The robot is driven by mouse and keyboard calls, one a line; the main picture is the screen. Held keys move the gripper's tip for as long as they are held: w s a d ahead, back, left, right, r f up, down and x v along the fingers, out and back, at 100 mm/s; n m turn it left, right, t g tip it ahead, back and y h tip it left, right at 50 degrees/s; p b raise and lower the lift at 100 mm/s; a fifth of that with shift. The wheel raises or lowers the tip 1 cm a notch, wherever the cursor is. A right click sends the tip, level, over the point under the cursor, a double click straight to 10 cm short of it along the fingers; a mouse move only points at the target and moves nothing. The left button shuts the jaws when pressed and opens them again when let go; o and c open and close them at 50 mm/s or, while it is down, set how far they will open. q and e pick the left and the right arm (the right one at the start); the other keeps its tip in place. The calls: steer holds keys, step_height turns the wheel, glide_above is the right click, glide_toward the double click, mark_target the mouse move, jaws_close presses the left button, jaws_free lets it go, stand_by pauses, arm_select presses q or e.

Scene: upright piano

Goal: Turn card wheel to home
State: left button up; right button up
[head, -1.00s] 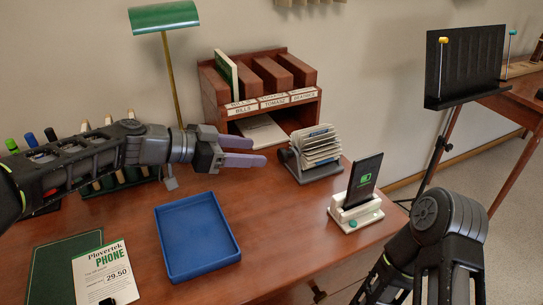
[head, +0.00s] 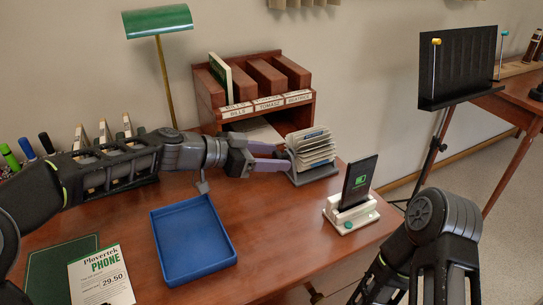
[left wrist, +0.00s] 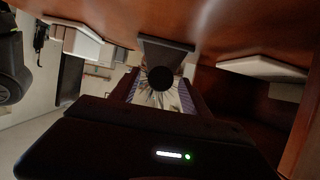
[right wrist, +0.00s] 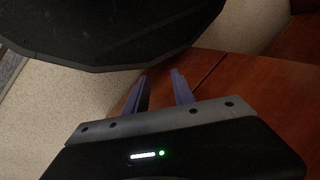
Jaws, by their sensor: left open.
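In the left wrist view, a dark round knob (left wrist: 161,78) lies in front of the cards (left wrist: 184,100) and between the two fingers (left wrist: 160,95). I cannot tell whether the fingers touch it. My right gripper shows only in the right wrist view (right wrist: 160,88), with its fingers apart and empty.
A wooden letter rack (head: 260,85) stands behind the left gripper. A blue tray (head: 192,240) lies in front of it. A phone in a white dock (head: 352,210) stands right of the wheel. A green lamp (head: 157,20) rises at the back left. Bare desk lies between tray and dock.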

arm_select(q)
steer(key=shift+c, duration=0.4)
jaws_close()
stand_by(0.4)
steer(key=shift+w+a+n+g+h, duration=0.15)
steer(key=shift+n+g+h, duration=0.25)
steer(key=shift+n+g, duration=0.55)
steer(key=shift+w+f+n+g+h+p, duration=0.15)
steer(key=shift+n+g+h+p, duration=0.25)
steer(key=shift+n, duration=1.05)
steer(key=shift+o, duration=0.4)
jaws_free()
